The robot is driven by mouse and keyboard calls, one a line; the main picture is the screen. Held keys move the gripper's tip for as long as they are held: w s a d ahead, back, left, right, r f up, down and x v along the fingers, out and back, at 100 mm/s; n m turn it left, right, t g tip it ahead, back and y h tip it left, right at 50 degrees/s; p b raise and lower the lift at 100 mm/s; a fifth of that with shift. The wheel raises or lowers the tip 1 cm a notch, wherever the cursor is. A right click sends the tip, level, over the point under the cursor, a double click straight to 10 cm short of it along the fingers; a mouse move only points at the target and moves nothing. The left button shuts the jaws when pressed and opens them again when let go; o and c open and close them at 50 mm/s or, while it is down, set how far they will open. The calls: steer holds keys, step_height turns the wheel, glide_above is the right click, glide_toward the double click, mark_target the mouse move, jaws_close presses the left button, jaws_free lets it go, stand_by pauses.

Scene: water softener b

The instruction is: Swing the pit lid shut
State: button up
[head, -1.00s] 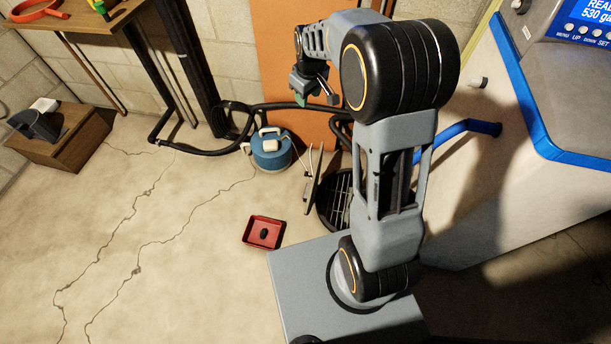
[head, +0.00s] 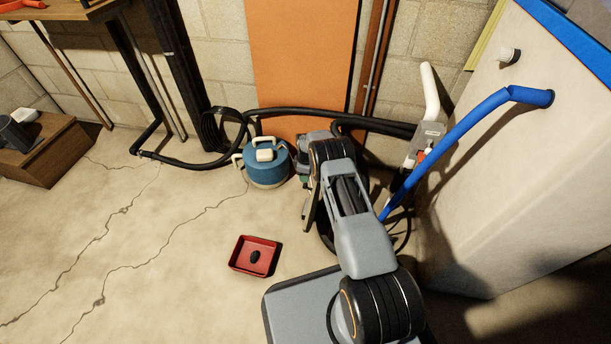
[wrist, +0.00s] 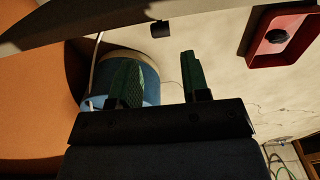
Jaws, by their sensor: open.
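The pit lid (head: 308,206) shows in the head view as a thin, steeply raised plate at the left side of the dark round pit (head: 325,238). My arm hides much of both. My gripper (wrist: 158,60) is open, with two green fingers apart and nothing between them in the wrist view. In the head view it is mostly hidden behind my arm, beside the blue tank and close above the lid. A grey-brown band (wrist: 95,16), apparently the lid, crosses the top of the wrist view just beyond the fingertips; a small black block (wrist: 160,29) sits at its edge. Contact is unclear.
A blue tank (head: 267,165) stands left of the lid. A red tray (head: 254,257) with a black object lies on the floor to the front left. A black hose (head: 340,115) runs along the wall. A blue pipe (head: 450,130) comes down at right.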

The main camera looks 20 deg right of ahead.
mark_target(305, 184)
step_height(305, 184, down, 8)
steer(key=b, duration=0.3)
steer(key=shift+a+r+b, duration=0.1)
steer(key=shift+r+b, duration=0.15)
steer(key=shift+b, duration=0.1)
steer(key=c, duration=0.6)
steer(key=shift+s+d+r+p, duration=0.2)
steer(key=shift+s+d+p, duration=0.2)
steer(key=shift+d, duration=0.2)
steer(key=shift+s+d+r+p, duration=0.15)
steer(key=shift+s+d+p, duration=0.1)
steer(key=shift+d+p, duration=0.3)
steer(key=shift+s+d+r+p, duration=0.2)
steer(key=shift+s+d+p, duration=0.15)
steer(key=shift+d, duration=0.35)
steer(key=shift+s+d+p, duration=0.2)
steer(key=shift+s+d, duration=0.35)
steer(key=shift+d, duration=0.35)
steer(key=shift+s+d+p, duration=0.15)
steer(key=shift+s+d, duration=0.35)
steer(key=shift+d, duration=0.4)
steer(key=shift+d, duration=0.15)
